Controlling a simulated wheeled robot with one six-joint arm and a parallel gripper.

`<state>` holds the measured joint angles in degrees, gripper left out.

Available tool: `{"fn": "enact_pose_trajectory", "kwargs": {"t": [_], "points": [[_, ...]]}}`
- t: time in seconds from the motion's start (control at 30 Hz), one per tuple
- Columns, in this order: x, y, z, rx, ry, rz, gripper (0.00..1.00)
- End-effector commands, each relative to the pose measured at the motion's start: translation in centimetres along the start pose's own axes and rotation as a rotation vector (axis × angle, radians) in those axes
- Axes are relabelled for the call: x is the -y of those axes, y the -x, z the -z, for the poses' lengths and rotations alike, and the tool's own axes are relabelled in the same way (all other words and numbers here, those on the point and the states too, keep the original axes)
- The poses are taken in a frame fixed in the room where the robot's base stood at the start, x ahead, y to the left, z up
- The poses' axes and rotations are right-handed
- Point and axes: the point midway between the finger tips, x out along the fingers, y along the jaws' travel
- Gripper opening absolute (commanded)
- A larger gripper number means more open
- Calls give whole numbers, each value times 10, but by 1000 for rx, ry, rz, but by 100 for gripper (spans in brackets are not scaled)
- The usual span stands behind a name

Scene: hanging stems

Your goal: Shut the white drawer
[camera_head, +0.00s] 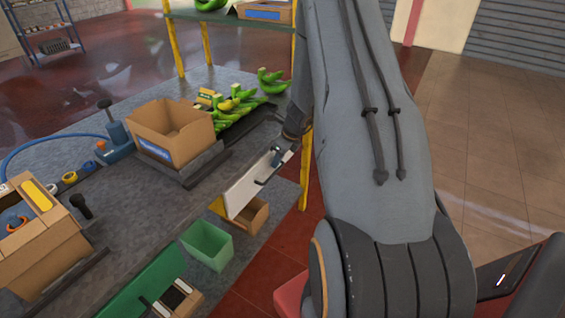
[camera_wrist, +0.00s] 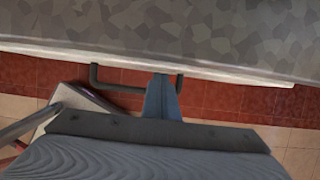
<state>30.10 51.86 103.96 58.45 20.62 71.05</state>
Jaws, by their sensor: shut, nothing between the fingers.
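The white drawer (camera_head: 246,190) is under the front edge of the grey worktop in the head view, its white front facing the aisle. In the wrist view its front shows as a pale strip (camera_wrist: 230,75) right along the grey speckled top, with no drawer interior visible. A dark bar handle (camera_wrist: 118,88) sticks out from the front. My gripper (camera_wrist: 163,82) is shut and empty, its fingertips at the right part of the handle, close to the front. Whether it touches either is unclear. In the head view my gripper (camera_head: 277,156) is small and partly hidden by my arm.
A cardboard box (camera_head: 172,132), green bananas (camera_head: 240,97) and a blue tool (camera_head: 118,134) stand on the worktop. A yellow post (camera_head: 306,170) stands close right. The tiled floor at right is clear.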

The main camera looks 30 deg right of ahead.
Motion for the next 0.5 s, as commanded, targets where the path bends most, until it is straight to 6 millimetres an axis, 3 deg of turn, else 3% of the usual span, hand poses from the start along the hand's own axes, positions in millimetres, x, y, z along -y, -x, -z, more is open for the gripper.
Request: {"fn": "enact_pose_trajectory", "kwargs": {"t": [0.5], "points": [[-2,-2,-12,8,9,-1,0]]}}
